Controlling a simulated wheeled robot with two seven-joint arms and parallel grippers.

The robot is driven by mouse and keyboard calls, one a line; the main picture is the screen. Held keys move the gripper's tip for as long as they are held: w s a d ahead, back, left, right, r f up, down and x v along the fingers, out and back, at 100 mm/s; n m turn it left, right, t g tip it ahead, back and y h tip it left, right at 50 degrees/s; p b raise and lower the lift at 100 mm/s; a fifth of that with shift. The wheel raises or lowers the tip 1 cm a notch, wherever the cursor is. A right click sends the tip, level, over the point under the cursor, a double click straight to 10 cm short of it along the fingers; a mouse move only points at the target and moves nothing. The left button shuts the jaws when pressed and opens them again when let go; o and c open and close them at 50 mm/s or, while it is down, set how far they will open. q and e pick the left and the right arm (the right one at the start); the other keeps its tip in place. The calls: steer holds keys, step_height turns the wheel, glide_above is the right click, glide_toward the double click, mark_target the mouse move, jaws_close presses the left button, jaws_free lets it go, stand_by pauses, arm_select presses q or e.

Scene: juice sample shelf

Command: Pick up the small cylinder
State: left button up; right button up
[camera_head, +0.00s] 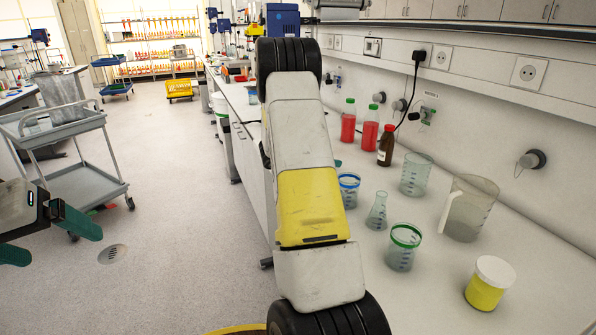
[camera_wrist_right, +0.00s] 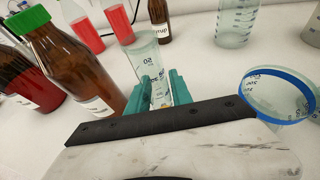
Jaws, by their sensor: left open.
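The small cylinder (camera_wrist_right: 143,57) is clear glass with dark graduation marks. It shows in the right wrist view, upper middle, beyond and between the green fingers of my right gripper (camera_wrist_right: 161,82). The fingers are apart with the cylinder's lower part between them; I cannot tell whether both touch it. My left gripper (camera_head: 65,248) is at the left edge of the head view, open and empty, over the floor and away from the bench.
On the bench stand red bottles (camera_head: 348,122), a brown bottle (camera_head: 386,148), a beaker (camera_head: 415,176), a flask (camera_head: 377,212), a green-rimmed cup (camera_head: 402,250), a jug (camera_head: 470,208) and a yellow jar (camera_head: 487,285). A brown bottle (camera_wrist_right: 88,72) is close left of the right gripper; a blue-rimmed cup (camera_wrist_right: 277,93) is right.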

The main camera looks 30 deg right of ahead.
jaws_close()
steer(key=shift+r, duration=0.1)
steer(key=shift+r, duration=0.5)
steer(key=s+a+r, duration=0.2)
steer(key=s+a, duration=0.1)
steer(key=a, duration=0.4)
steer(key=s+a+r, duration=0.2)
steer(key=s+a, duration=0.2)
steer(key=a, duration=0.3)
steer(key=shift+a, duration=0.3)
steer(key=shift+w, duration=0.1)
